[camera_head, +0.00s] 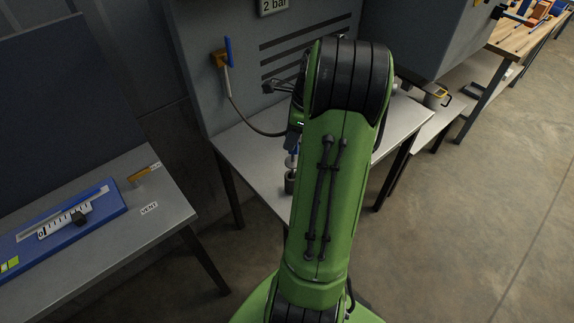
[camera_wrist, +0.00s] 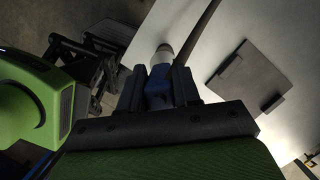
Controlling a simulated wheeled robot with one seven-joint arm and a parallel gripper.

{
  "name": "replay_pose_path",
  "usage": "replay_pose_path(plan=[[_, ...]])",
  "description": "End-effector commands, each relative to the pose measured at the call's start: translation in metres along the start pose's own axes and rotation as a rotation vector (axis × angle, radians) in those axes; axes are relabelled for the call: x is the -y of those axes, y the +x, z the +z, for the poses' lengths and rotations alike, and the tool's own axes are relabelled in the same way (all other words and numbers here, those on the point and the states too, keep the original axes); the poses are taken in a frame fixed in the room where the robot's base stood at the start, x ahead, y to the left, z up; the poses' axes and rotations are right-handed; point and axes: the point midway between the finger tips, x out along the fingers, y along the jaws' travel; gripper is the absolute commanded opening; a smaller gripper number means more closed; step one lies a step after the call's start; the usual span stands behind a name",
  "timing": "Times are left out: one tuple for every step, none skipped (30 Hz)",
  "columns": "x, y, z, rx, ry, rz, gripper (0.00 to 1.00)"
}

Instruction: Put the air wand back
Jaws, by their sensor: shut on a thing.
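In the wrist view my gripper (camera_wrist: 161,86) is shut on a blue body with a pale grey, rounded end, which looks like the air wand (camera_wrist: 162,56). A dark, thin line, perhaps its hose, runs up from beside the fingers. In the head view my arm hides most of the gripper, and a small blue part of the wand (camera_head: 293,159) shows beside the arm over the table. The wand's holder cannot be made out.
A dark square plate (camera_wrist: 245,78) lies on the pale surface. A side table (camera_head: 165,190) with a blue gauge board stands left. Floor is clear at right.

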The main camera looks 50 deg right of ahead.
Motion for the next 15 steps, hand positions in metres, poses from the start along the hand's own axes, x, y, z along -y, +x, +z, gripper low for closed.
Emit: replay_pose_path(plan=[[0.0,0.011,-0.002,0.001,-0.001,0.001,0.0],[0.0,0.016,-0.004,0.001,-0.001,0.002,0.0],[0.0,0.025,-0.005,0.001,-0.003,0.002,0.0],[-0.001,0.032,-0.007,0.001,-0.003,0.003,0.0],[-0.001,0.038,-0.009,0.001,-0.002,0.003,0.0],[0.0,0.046,-0.012,0.001,-0.001,0.003,0.0],[0.0,0.05,-0.013,0.001,-0.002,0.002,0.0],[0.0,0.053,-0.014,0.001,-0.002,0.0,0.0],[0.0,0.056,-0.015,0.0,-0.002,0.0,0.0],[0.0,0.057,-0.015,0.0,-0.002,0.0,0.0],[0.0,0.057,-0.015,0.0,-0.002,-0.001,0.0],[0.0,0.056,-0.015,0.0,-0.002,-0.002,0.0],[0.0,0.055,-0.015,0.0,-0.002,-0.002,0.0],[0.0,0.055,-0.015,0.0,-0.002,-0.002,0.0],[0.0,0.055,-0.015,0.0,-0.002,-0.002,0.0]])
